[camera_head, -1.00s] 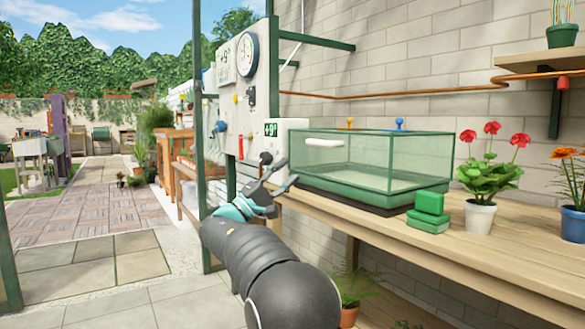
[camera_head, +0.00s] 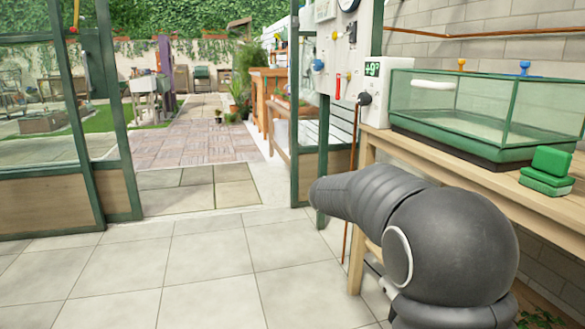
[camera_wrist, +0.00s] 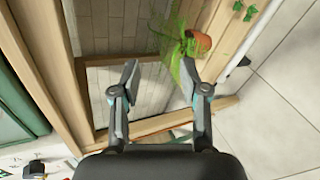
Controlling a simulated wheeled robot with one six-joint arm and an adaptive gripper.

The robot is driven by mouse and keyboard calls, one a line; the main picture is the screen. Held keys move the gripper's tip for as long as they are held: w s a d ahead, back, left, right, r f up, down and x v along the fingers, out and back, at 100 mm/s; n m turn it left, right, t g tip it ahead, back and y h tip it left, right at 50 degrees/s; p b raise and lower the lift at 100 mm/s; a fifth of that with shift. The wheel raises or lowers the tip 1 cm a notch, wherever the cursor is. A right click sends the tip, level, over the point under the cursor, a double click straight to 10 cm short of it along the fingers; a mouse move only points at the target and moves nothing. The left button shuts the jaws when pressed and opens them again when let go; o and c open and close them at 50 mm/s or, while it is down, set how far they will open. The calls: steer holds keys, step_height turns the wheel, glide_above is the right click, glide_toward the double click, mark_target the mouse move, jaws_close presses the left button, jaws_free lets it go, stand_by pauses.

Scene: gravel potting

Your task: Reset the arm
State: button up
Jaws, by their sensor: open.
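My gripper (camera_wrist: 160,85) is open and empty in the wrist view, its two fingers spread apart. It hangs in the air beside the wooden bench (camera_wrist: 82,105), with nothing between the fingertips. In the head view my arm is folded in front of the bench (camera_head: 418,158), and my gripper is hidden there behind the arm links.
A glass tank (camera_head: 480,110) with a green base and green blocks (camera_head: 547,172) stand on the bench. A panel with a display (camera_head: 371,70) adjoins it. A potted plant (camera_wrist: 200,42) is below the bench. Tiled floor (camera_head: 200,262) is clear to the left, by green-framed glass doors (camera_head: 104,110).

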steer(key=s+a+f+m+y+p, duration=0.1)
steer(key=s+a+y, duration=0.2)
steer(key=s, duration=0.5)
steer(key=s+a+f+m+g+y+p, duration=0.1)
steer(key=s+a+f+m+y+p, duration=0.15)
steer(key=s, duration=0.55)
steer(key=s+a+m+y, duration=0.1)
steer(key=s+a+y, duration=0.25)
steer(key=s, duration=0.45)
steer(key=s+a+r+m+t+y+p, duration=0.2)
steer(key=s+r, duration=0.4)
steer(key=s, duration=0.6)
steer(key=shift+r+y+p, duration=0.2)
steer(key=shift+y+p, duration=0.4)
steer(key=shift+p, duration=0.65)
